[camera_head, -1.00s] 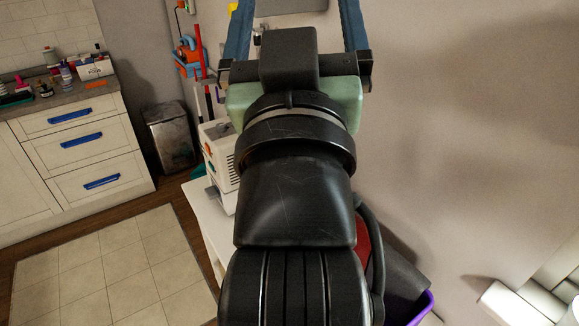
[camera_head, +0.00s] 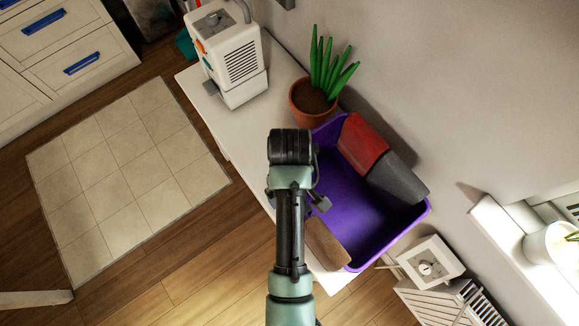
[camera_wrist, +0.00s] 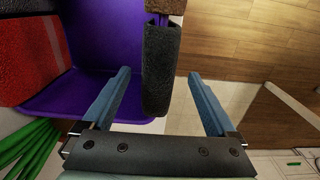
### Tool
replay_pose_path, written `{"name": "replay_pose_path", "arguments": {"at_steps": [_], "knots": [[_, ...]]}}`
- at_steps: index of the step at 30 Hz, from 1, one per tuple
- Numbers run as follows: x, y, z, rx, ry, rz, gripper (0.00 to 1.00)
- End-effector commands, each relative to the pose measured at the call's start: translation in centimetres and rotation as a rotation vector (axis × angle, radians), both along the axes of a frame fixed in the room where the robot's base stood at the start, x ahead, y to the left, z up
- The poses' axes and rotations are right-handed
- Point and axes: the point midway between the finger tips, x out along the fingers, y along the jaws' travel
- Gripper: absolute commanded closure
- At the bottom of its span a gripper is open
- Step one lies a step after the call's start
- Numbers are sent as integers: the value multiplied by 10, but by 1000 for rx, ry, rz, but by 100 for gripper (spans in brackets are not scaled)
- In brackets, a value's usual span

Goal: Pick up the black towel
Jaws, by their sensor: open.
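A black towel (camera_wrist: 160,75) lies over the near edge of the purple basket in the wrist view, end to end with a brown towel (camera_wrist: 168,6). My gripper (camera_wrist: 159,73) is open, with one blue finger to either side of the black towel in that view. I see no contact between fingers and towel, and their depth is hard to judge. In the head view my arm hides this black towel, while the brown towel shows on the basket's near edge (camera_head: 325,243). Another dark grey towel (camera_head: 397,180) lies on the far edge beside a red towel (camera_head: 362,143).
The purple basket (camera_head: 352,203) stands on a white bench. A potted plant (camera_head: 316,95) stands just beyond it, and a white machine (camera_head: 229,60) farther left. A wall runs close behind. A white heater-like unit (camera_head: 450,300) stands at lower right. Open floor lies on the left.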

Motion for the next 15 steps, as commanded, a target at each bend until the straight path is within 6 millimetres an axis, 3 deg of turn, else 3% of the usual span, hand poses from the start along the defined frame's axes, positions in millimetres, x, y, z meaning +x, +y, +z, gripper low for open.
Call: {"name": "replay_pose_path", "arguments": {"at_steps": [15], "knots": [[2, 1, -49, -1, 1, -2, 7]]}}
